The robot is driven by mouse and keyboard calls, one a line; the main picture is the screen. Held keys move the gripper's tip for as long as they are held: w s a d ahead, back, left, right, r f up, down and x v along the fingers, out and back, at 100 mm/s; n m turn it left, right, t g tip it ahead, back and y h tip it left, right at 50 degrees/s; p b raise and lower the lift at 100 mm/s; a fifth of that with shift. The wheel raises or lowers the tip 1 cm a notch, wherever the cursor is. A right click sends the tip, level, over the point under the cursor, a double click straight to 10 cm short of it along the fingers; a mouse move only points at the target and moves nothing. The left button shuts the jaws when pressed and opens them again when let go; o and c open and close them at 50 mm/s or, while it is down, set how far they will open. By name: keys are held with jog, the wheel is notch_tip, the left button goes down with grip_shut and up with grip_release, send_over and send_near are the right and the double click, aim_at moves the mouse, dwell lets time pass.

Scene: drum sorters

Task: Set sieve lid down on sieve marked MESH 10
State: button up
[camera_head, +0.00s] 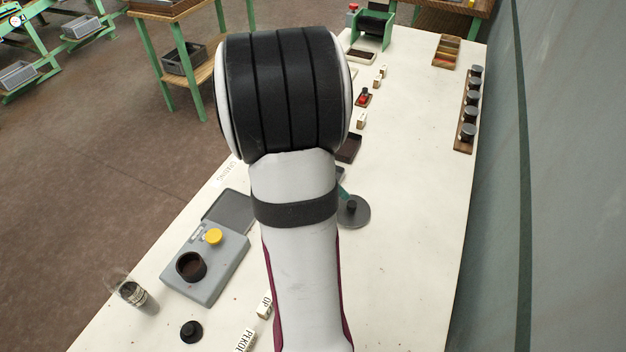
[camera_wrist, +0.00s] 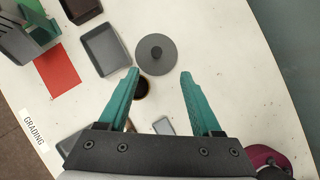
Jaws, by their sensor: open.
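A flat grey disc with a dark knob, which looks like the sieve lid (camera_wrist: 168,63), lies beyond my fingertips in the wrist view. It also shows right of my arm in the head view (camera_head: 356,217), and I cannot tell whether anything is under it. My gripper (camera_wrist: 160,73) is open and empty, its teal fingers spread on either side, pointing towards the disc. In the head view my arm hides nearly all of the gripper. I can read no MESH 10 mark in either view, and cannot pick out that sieve.
A grey device with a yellow knob (camera_head: 213,236), a glass (camera_head: 136,295) and a black knobbed piece (camera_head: 191,331) stand at left. A dark round cup (camera_wrist: 141,91) is near the left finger. A grey tray (camera_wrist: 105,49) lies left of the disc.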

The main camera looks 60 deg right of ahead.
aim_at(351, 204)
jog(key=x, duration=0.9)
jog(key=w+x, duration=0.1)
jog(key=x, duration=0.4)
jog(key=shift+a+f, duration=0.1)
jog(key=shift+f, duration=0.05)
grip_shut()
